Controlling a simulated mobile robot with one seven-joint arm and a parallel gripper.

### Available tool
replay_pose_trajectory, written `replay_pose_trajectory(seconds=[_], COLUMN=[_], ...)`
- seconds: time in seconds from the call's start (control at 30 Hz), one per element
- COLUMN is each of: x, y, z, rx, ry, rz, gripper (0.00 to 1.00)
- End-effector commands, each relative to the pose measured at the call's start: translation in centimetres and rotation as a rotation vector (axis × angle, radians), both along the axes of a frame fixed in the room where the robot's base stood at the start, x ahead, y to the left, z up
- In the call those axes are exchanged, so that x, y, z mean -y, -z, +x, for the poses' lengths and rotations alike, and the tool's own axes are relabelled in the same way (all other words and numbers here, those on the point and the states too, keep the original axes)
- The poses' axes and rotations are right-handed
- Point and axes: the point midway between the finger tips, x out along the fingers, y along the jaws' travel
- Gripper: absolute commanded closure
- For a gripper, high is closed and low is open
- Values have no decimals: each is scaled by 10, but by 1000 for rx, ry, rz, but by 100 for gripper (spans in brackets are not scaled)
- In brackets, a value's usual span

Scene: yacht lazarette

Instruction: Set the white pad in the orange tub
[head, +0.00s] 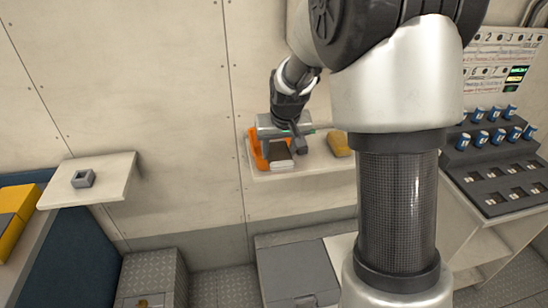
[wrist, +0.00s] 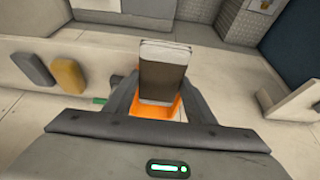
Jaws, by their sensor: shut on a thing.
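The white pad, with a brown face and a pale end (head: 282,165), is between the fingers of my gripper (head: 281,148). In the wrist view the pad (wrist: 165,78) stands out past the fingertips, and my gripper (wrist: 160,98) is shut on it. The orange tub (head: 254,150) is on the wall shelf, right at the gripper. In the wrist view orange (wrist: 150,112) shows below and beside the pad. The pad overlaps the tub in both views; I cannot tell whether it touches the tub's floor. The gripper and pad hide much of the tub.
On the same shelf (head: 310,165), a yellow block (head: 337,143) lies to the right; the wrist view also shows a grey block (wrist: 37,68). A left shelf (head: 115,172) holds a grey square ring (head: 83,179). A rack of blue-capped items (head: 490,150) stands right.

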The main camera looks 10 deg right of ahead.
Motion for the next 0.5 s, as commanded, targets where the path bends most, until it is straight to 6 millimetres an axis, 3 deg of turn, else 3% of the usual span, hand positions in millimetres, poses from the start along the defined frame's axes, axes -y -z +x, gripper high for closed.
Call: replay_pose_trajectory(seconds=[0.03, 0.2, 0.33, 0.5], x=[0, 0, -1, -2], y=[4, 1, 0, 9], z=[28, 95, 123, 135], rx=[1, -1, -1, -4], ry=[0, -2, -5, -9], rz=[-1, -1, 0, 0], gripper=[75, 75, 75, 75])
